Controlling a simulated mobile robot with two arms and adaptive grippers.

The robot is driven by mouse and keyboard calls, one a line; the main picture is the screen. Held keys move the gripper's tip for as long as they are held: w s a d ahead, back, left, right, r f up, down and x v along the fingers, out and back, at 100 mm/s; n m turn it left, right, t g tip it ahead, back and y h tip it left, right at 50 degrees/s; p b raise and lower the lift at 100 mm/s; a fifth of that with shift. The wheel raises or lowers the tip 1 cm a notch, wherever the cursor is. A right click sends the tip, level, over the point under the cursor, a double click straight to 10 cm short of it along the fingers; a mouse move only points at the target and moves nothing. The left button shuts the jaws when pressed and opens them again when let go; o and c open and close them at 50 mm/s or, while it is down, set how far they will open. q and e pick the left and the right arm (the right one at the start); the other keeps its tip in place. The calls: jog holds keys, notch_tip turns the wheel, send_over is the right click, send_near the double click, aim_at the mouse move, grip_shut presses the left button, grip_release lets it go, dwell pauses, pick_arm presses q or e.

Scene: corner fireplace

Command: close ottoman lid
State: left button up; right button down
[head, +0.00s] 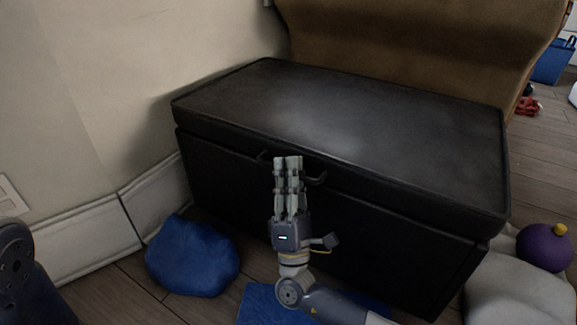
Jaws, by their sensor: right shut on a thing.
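The black ottoman (230,195) stands against the wall, in the middle of the head view. Its lid (340,120) lies flat over the box, with a thin dark seam below its edge. A dark handle (318,179) sits at the front of the lid. My right gripper (287,160) is at the ottoman's front with its fingers pointing up, and it is shut on the handle, whose middle the fingers hide. My left gripper is out of view; only part of my left arm shows at the lower left.
A blue beanbag-like lump (192,256) lies on the floor left of my right arm, and a flat blue item (262,306) lies below it. A purple ball-like object (544,247) rests by a pale cushion (515,295) at the right. A brown sofa (420,45) stands behind.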

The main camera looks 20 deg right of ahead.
jog(key=shift+a+f+y, duration=0.1)
jog(key=shift+f+y, duration=0.2)
jog(key=shift+f, duration=0.4)
jog(key=c, duration=2)
grip_release()
jog(key=shift+f, duration=0.1)
jog(key=shift+o, duration=0.2)
jog(key=v, duration=1.2)
